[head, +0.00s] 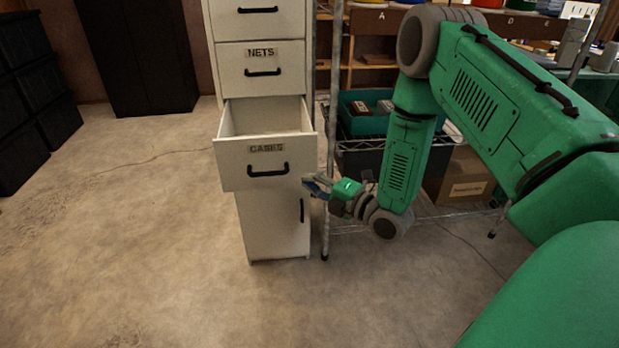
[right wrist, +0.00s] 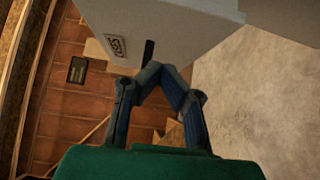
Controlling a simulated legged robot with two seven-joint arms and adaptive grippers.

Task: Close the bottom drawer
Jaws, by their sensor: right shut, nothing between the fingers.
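The bottom drawer (head: 234,177), labelled CASES, is pulled out of the white cabinet (head: 272,225). Its front has a black handle (head: 268,169), and its inside looks empty where I can see it. My right gripper (head: 308,187) is shut and empty, near the lower right corner of the drawer front. In the right wrist view, the shut fingertips (right wrist: 161,69) appear close to the drawer front (right wrist: 185,28) and its handle (right wrist: 148,53). I cannot tell whether they touch it. My left gripper is not in view.
The NETS drawer (head: 245,84) above is shut. A low door (head: 275,238) with a vertical handle is below. A wire shelf with a green bin (head: 359,124) and a cardboard box (head: 463,188) stands to the right. Dark crates (head: 18,155) stand far left. The floor in front is clear.

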